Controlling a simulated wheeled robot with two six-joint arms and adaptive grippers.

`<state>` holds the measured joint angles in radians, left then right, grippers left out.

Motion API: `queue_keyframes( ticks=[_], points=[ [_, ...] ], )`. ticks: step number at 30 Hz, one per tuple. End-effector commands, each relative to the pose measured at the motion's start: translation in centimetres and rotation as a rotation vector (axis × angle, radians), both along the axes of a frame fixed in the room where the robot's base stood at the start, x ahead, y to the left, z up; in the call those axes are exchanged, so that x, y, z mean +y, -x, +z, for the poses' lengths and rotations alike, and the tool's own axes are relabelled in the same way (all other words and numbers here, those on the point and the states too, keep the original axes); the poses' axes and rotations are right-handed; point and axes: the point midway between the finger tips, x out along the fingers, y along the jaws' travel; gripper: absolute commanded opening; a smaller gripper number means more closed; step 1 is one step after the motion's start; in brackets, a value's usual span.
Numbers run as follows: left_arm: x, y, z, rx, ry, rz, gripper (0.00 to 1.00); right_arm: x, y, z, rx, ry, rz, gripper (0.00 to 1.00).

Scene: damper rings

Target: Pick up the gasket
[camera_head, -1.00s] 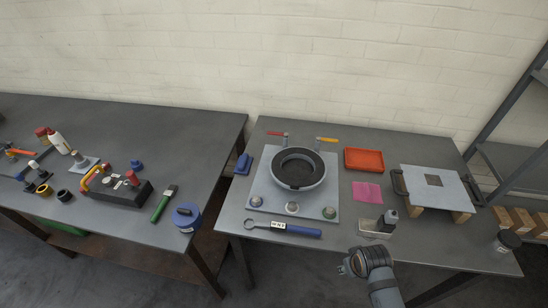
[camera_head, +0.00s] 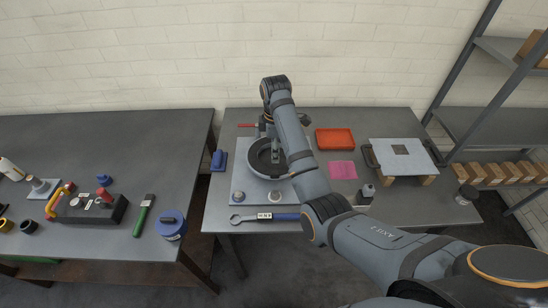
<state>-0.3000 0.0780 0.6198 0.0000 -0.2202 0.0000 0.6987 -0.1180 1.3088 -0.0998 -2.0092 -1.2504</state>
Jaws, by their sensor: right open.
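A round grey housing (camera_head: 256,171) with a dark ring-shaped inside stands on a light plate (camera_head: 236,183) on the right-hand table. I cannot tell for sure which part is the gasket; the dark ring inside the housing may be it. My right arm reaches across the table from the lower right. My right gripper (camera_head: 275,156) points down over the housing, at the right part of its opening. It is open, and I see nothing held in it. The arm hides the right side of the housing and plate. My left gripper is not in view.
An orange tray (camera_head: 334,139), a pink cloth (camera_head: 342,170) and a raised metal plate (camera_head: 397,152) lie right of the arm. A blue-handled wrench (camera_head: 265,217) lies in front. A blue block (camera_head: 219,160) sits left. Tools crowd the left table (camera_head: 90,140).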

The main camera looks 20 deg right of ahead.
Motion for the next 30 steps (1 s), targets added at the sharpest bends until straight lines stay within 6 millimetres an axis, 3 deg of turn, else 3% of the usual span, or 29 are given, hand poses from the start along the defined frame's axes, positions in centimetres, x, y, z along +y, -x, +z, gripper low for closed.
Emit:
queue_keyframes(
  ticks=[5, 15, 20, 23, 26, 30],
  points=[
    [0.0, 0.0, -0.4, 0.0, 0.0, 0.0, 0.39, 0.1, -0.1, -0.3, 0.003, 0.0, 0.011, 0.41],
    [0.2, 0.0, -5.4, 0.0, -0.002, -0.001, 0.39, 0.0, 0.0, -5.3, 0.0, 0.0, 0.008, 0.41],
    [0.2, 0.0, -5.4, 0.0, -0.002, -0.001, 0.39, 0.0, 0.0, -5.4, 0.0, 0.0, 0.007, 0.41],
    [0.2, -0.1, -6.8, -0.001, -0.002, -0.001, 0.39, -0.1, 0.3, -7.1, 0.001, 0.001, 0.007, 0.41],
    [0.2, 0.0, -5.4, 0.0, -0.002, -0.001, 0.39, -0.3, 0.8, -7.9, 0.005, 0.0, 0.007, 0.41],
    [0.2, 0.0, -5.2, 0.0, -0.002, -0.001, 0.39, -0.3, 0.7, -9.9, 0.002, 0.0, 0.007, 0.41]
  ],
)
